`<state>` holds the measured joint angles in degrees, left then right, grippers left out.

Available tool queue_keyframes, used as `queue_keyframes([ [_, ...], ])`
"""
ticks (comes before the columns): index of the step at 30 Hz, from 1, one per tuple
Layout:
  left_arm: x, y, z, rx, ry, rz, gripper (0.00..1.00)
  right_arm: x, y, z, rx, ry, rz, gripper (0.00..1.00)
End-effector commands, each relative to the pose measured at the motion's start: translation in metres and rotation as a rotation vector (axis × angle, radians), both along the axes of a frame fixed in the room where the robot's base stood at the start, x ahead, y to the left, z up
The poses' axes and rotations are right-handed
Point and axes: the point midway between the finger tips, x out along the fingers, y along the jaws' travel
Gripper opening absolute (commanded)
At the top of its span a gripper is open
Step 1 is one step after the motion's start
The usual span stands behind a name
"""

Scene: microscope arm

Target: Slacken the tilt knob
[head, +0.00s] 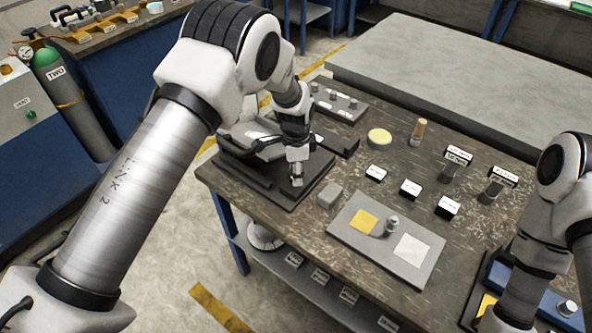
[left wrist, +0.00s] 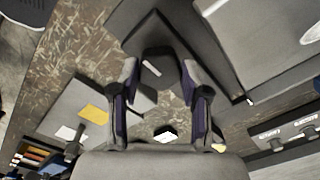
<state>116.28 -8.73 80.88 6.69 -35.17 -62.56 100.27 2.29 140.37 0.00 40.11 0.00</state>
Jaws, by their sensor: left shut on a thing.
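The microscope stand, with its dark base plate (head: 275,188) and dark arm, is at the near left end of the worktable in the head view. My left gripper (head: 296,178) points down over it and hides much of it. In the left wrist view, the fingers of my left gripper (left wrist: 160,75) are on both sides of a dark knob-like part (left wrist: 163,62) with a short white mark, which looks like the tilt knob. The fingers are shut on it. My right arm shows at the right of the head view, but its gripper is out of the picture.
A large grey slab (head: 450,80) lies behind.

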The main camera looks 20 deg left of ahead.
Motion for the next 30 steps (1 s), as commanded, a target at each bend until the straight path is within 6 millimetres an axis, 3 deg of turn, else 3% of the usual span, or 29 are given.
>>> queue_keyframes([
  [14, -0.0023, 0.0002, -0.0031, 0.001, 0.007, 0.141, 0.11, 0.0000, 0.0000, -0.0016, 0.000, 0.000, 0.000, 0.40],
  [30, -0.0035, 0.0002, -0.0044, 0.002, 0.010, 0.622, 0.11, 0.0000, 0.0000, -0.0053, 0.000, 0.000, 0.000, 0.40],
])
